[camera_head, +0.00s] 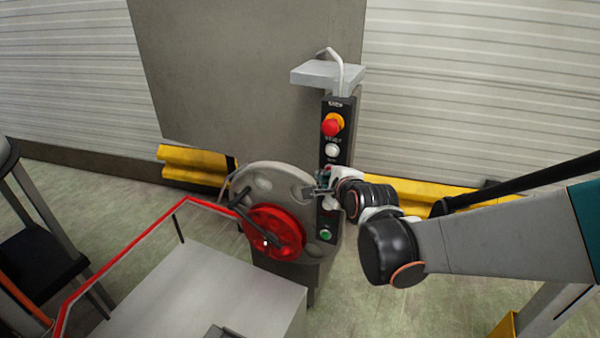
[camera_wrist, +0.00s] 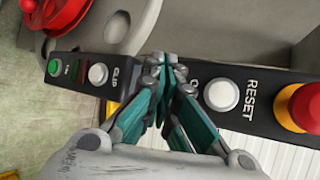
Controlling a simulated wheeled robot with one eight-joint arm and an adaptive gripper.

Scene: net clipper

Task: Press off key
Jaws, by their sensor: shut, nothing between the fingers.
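A tall black control panel (camera_head: 336,150) stands upright beside the wheel; it also crosses the wrist view (camera_wrist: 135,80). My gripper (camera_head: 318,191) is shut at the middle of the panel. In the wrist view its fingertips (camera_wrist: 164,68) are together over the panel face, between the white button by the CLIP label (camera_wrist: 98,74) and the white button by the RESET label (camera_wrist: 221,95). A partly covered label starting with O (camera_wrist: 194,83) shows beside the fingers. No off key is clearly visible; the fingers hide that stretch. I cannot tell whether the fingertips touch the panel.
A red emergency stop on a yellow base (camera_head: 332,125) is near the panel top. A green button (camera_head: 326,235) is near its bottom. A grey wheel with a red hub (camera_head: 273,232) stands close left of my gripper. A yellow barrier (camera_head: 415,192) runs behind.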

